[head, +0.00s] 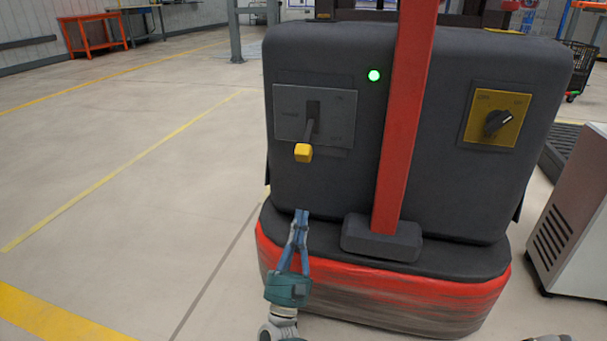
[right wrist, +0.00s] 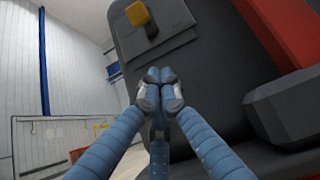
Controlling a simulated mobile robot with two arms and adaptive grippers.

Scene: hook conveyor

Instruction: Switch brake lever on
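The brake lever (head: 304,152) has a yellow tip on a dark arm and sticks out of a slot in a grey plate (head: 287,115) on the left of the dark machine. Its yellow tip hangs low, below the slot; the plate's lettering is too small to read. It also shows at the top of the right wrist view (right wrist: 138,14). My right gripper (head: 301,214) is below the lever, apart from it, with its blue fingers pointing up. In the right wrist view its fingertips (right wrist: 160,76) meet with nothing between them. My left gripper is not in view.
A red post (head: 405,110) rises from a dark foot (head: 381,238) right of the lever. A yellow plate with a black rotary knob (head: 497,122) is at the right. A green light (head: 374,76) glows between. A pale cabinet (head: 575,220) stands far right. The floor at left is clear.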

